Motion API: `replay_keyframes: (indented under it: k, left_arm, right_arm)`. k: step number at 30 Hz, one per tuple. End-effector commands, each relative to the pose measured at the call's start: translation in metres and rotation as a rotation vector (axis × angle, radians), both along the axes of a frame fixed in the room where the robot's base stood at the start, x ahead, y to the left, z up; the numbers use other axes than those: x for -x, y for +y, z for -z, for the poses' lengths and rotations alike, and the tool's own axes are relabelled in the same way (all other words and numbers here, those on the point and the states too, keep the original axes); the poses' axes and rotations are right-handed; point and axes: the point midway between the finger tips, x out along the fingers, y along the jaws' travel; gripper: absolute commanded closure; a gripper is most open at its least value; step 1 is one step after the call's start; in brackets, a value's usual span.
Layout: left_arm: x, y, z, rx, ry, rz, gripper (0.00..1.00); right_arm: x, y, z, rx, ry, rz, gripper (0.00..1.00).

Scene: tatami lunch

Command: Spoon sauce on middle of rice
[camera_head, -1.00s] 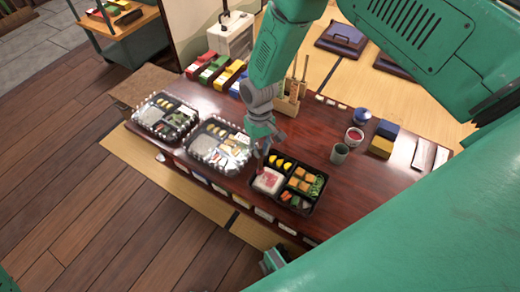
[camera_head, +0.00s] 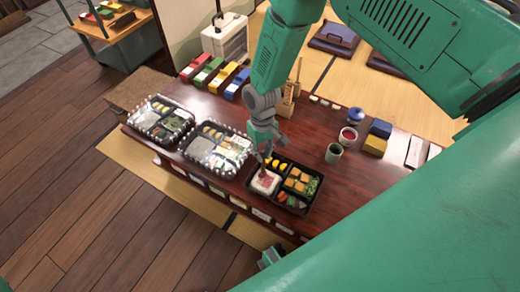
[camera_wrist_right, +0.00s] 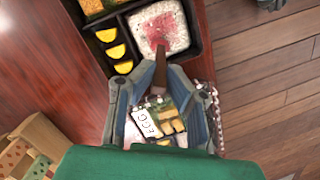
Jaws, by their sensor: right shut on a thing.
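The open black lunch box (camera_head: 292,209) stands on the low table. Its white rice (camera_head: 262,184) fills one compartment and has a red patch of sauce in its middle. The rice also shows in the wrist view (camera_wrist_right: 182,22), with the red sauce (camera_wrist_right: 157,37) spread on it. A red bowl (camera_head: 348,136) stands farther right.
Two clear-lidded lunch boxes (camera_head: 161,120) (camera_head: 217,149) stand left of the open one. A grey-green cup (camera_head: 334,153), a blue lidded pot (camera_head: 355,115) and blue and yellow boxes (camera_head: 375,145) stand right. A wooden holder (camera_head: 287,104) is behind my gripper.

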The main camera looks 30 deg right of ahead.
Motion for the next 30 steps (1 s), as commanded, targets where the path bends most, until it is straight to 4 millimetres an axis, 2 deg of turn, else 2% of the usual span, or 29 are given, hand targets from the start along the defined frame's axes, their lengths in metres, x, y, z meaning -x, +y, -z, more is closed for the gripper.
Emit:
replay_keyframes:
  k: [10, 22, 30]
  left_arm:
    - [0.0, 0.0, -0.001, 0.0, 0.0, 0.0, 0.68]
    - [0.0, 0.0, -0.014, 0.0, 0.0, 0.0, 0.68]
    - [0.0, 0.0, -0.014, 0.0, 0.0, 0.0, 0.68]
  right_arm:
    - [0.002, -0.001, 0.0, 0.0, 0.002, 0.0, 1.0]
    - [0.018, -0.011, -0.002, 0.0, 0.002, 0.001, 1.0]
    - [0.019, -0.012, -0.001, 0.0, 0.001, 0.0, 1.0]
